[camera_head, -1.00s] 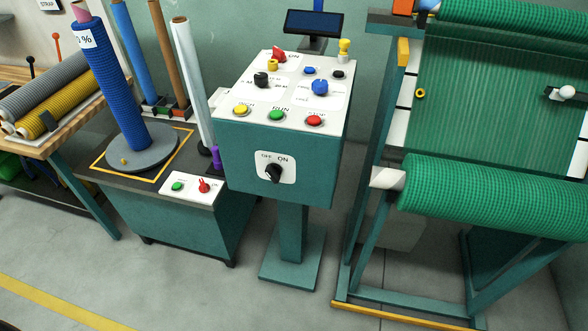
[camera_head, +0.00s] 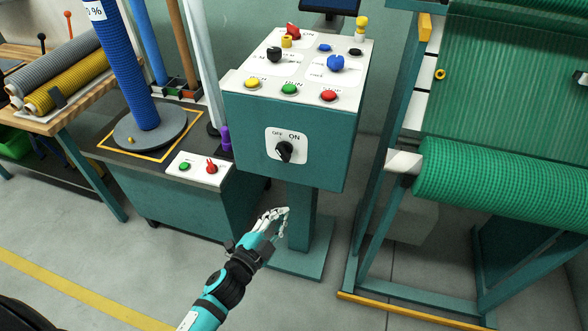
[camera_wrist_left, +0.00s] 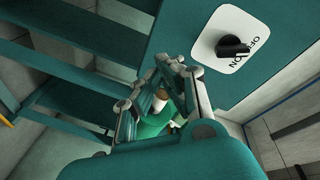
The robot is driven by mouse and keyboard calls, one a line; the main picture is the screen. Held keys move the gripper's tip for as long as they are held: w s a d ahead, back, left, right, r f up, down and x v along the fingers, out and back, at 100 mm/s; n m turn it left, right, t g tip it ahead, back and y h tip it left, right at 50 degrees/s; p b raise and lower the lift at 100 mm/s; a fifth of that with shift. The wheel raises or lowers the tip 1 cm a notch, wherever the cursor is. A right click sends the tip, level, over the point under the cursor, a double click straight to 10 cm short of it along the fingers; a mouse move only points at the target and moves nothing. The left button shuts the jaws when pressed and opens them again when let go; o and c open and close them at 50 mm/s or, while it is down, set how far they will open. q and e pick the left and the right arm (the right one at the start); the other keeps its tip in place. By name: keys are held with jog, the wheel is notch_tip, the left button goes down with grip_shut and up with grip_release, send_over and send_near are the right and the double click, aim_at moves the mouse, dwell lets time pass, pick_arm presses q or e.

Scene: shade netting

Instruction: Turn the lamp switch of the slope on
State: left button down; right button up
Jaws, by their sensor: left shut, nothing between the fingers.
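The teal control console (camera_head: 240,135) has a sloped white top panel (camera_head: 262,88). On the top sit a red switch (camera_head: 292,31) beside an ON label, black (camera_head: 274,54) and blue (camera_head: 336,63) knobs, and yellow, green and red buttons. The front face carries a white OFF/ON plate with a black rotary switch (camera_head: 285,151). The switch handle seems to lean toward OFF. It also shows in the left wrist view (camera_wrist_left: 232,46). My left gripper (camera_head: 277,218) is shut and empty, below and apart from the front switch. In the left wrist view its fingers (camera_wrist_left: 172,75) are left of the plate. My right gripper is not seen.
A teal cabinet (camera_head: 188,206) at left has a small panel with a green button (camera_head: 184,166) and red switch (camera_head: 211,167). A blue roll (camera_head: 128,65) stands on it. A frame with a green netting roll (camera_head: 500,180) stands at right. Open floor lies in front.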

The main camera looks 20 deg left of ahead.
aim_at(284, 151)
pick_arm(q)
notch_tip(284, 151, up, 10)
jog(key=d+m+t+h, duration=0.1)
jog(key=m+t+h, duration=0.1)
jog(key=shift+d+r+m, duration=0.25)
jog(key=shift+m, duration=0.15)
jog(key=x, duration=0.4)
jog(key=p+x, duration=0.1)
jog(key=x, duration=0.4)
jog(key=shift+w+d+r, duration=0.1)
jog(key=shift+w+r, duration=0.15)
jog(key=a+f, duration=0.2)
jog(key=shift+w+a, duration=0.2)
jog(key=shift+a, duration=0.1)
jog(key=shift+a+f, duration=0.15)
jog(key=shift+a, duration=0.25)
jog(key=shift+m, duration=0.5)
